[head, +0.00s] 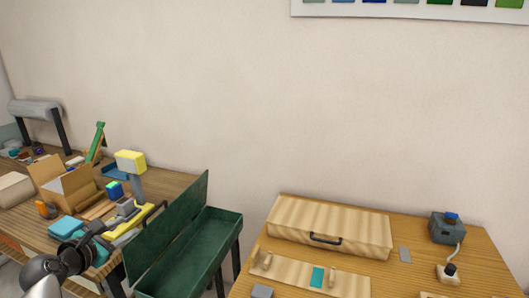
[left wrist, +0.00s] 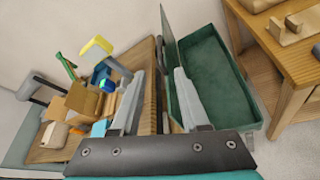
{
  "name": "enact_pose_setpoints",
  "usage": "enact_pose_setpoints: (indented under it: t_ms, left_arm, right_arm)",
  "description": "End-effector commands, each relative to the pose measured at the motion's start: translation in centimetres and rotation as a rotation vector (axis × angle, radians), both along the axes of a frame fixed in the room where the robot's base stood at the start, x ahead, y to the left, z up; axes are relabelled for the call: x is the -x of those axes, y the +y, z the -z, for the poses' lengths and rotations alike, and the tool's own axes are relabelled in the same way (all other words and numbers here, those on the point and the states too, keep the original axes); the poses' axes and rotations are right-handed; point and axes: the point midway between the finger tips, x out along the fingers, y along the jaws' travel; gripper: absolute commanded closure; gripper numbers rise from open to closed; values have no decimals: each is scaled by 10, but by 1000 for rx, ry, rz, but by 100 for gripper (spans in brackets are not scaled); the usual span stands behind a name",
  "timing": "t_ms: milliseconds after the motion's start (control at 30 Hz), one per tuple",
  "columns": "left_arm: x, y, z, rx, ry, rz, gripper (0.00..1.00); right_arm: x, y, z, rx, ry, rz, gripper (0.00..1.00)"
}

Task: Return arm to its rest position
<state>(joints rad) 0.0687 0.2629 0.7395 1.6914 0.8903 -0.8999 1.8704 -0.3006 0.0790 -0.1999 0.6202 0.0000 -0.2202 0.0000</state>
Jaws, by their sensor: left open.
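My left arm comes in at the lower left of the head view, and its gripper (head: 128,217) is in front of the cluttered wooden table, beside the green open box. In the left wrist view the two grey fingers of the left gripper (left wrist: 160,92) stand apart with nothing held between them. The table edge and the green box's raised lid show beyond the fingers. My right gripper is in neither view. I see no glass rods.
The long green box (head: 222,222) stands open, its lid (head: 172,228) raised. A cardboard box (head: 62,190) and a yellow-topped post (head: 130,162) are on the left table. The right table (head: 490,262) holds a wooden case (head: 330,225) and a grey device (head: 446,229).

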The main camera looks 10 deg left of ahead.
Motion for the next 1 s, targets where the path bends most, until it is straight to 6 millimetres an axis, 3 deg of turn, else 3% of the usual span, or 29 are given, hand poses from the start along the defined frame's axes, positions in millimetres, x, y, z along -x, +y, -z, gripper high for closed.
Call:
enact_pose_setpoints:
  t_ms: [167, 367, 500, 700, 1000]
  left_arm:
    - [4, -25, 16, -143, 86, 100, 55]
    - [32, -105, 66, -617, 324, 482, 55]
    - [68, -161, 98, -964, 449, 815, 55]
    - [131, -230, 126, -1400, 514, 1305, 55]
    - [205, -287, 129, -1796, 438, 1822, 55]
  right_arm:
    - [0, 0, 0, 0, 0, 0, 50]
    - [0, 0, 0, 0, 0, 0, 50]
    - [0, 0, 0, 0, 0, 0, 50]
    - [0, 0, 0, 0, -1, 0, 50]
    - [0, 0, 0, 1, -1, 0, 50]
